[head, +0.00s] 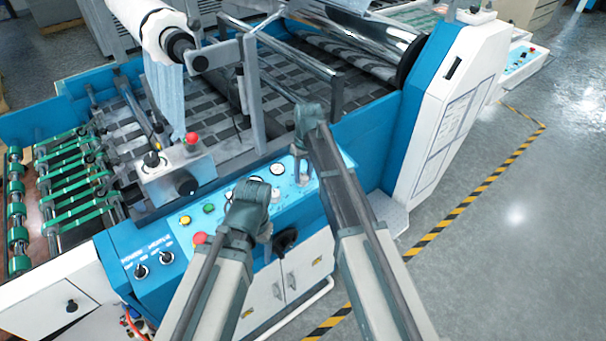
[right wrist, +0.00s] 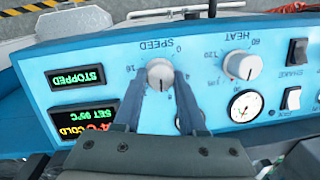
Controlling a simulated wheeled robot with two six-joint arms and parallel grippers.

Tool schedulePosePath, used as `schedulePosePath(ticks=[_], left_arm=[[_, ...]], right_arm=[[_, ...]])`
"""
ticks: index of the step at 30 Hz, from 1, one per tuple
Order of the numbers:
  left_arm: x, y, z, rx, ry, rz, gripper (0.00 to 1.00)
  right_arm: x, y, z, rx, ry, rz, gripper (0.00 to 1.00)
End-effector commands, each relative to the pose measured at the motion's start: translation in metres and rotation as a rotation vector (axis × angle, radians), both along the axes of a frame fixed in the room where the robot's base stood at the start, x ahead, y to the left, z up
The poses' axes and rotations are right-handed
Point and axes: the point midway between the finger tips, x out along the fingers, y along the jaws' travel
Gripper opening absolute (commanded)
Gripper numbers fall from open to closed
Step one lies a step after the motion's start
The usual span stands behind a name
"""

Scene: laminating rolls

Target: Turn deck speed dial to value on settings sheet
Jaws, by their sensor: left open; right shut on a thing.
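In the right wrist view the grey SPEED dial (right wrist: 160,73) sits on the blue control panel (right wrist: 95,150), seen upside down. Its dark pointer mark points toward the bottom of the picture. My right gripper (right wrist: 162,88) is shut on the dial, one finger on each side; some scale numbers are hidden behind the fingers. In the head view the right gripper (head: 303,168) is at the panel's right part. My left gripper (head: 252,195) is open and empty over the panel's middle. A printed sheet (head: 447,135), too small to read, is on the machine's white side cover.
The HEAT dial (right wrist: 240,65), a round gauge (right wrist: 245,105) and rocker switches (right wrist: 291,97) are beside the SPEED dial. A display reads STOPPED (right wrist: 75,77); another reads COLD, SET 95°C (right wrist: 84,120). A red button (head: 200,238) is near my left arm. Floor at right is clear.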

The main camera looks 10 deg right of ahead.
Motion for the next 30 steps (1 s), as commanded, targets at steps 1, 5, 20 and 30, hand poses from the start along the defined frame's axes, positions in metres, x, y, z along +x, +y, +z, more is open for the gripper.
schedulePosePath(ticks=[1,5,20,30], left_arm=[[0.0,0.0,-0.0003,0.0,0.0,0.0,0.7],[0.0,0.0,-0.0006,0.0,0.0,0.0,0.7],[0.0,0.0,-0.0009,0.0,0.0,0.0,0.7],[0.0,0.0,-0.0009,0.0,0.0,0.0,0.7]], right_arm=[[0.0002,-0.0006,-0.0002,0.005,0.003,-0.027,0.0],[0.0001,-0.0005,-0.0002,0.019,0.011,-0.095,0.0],[-0.0001,-0.0008,-0.0001,0.038,0.022,-0.194,0.0],[-0.0001,-0.0008,-0.0001,0.038,0.022,-0.193,0.55]])
